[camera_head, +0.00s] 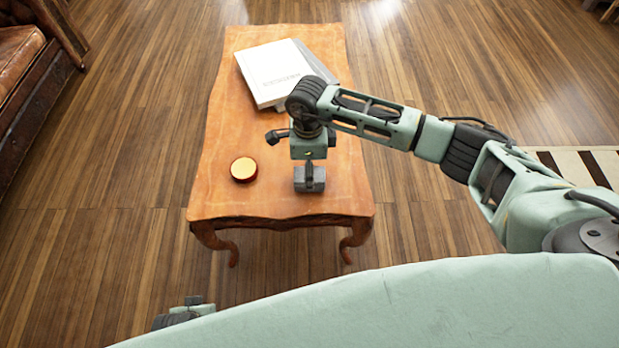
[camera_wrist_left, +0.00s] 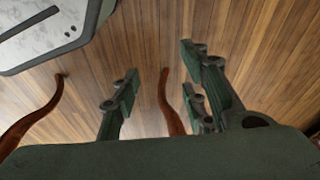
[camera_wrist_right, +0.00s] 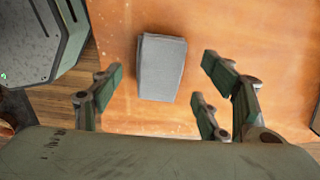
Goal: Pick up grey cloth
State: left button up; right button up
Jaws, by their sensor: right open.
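The grey cloth (camera_wrist_right: 162,56) is a small folded block lying flat on the wooden table (camera_wrist_right: 115,30). In the head view, the cloth (camera_head: 318,184) shows near the table's front edge, partly hidden by my right gripper (camera_head: 308,170). In the right wrist view, my right gripper (camera_wrist_right: 158,88) is open and empty. Its fingers are spread on either side of the cloth's near end, with gaps left and right. My left gripper (camera_head: 182,314) is low at the bottom left, away from the table. It is open and empty in the left wrist view (camera_wrist_left: 160,90).
A round tin with a yellowish top (camera_head: 243,169) stands on the table left of the cloth. A white book (camera_head: 275,72) lies farther back, over a grey item (camera_head: 322,66). A brown leather sofa (camera_head: 22,75) is at left. A striped rug (camera_head: 572,165) is at right.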

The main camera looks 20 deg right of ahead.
notch_tip(320, 180, down, 4)
jog(key=shift+d+f, duration=0.1)
pick_arm(q)
jog(key=shift+w+r, duration=0.2)
jog(key=shift+r, duration=0.3)
jog(key=shift+w+r, duration=0.15)
jog(key=shift+r, duration=0.35)
pick_arm(e)
jog(key=shift+c, duration=0.5)
jog(key=c, duration=1.1)
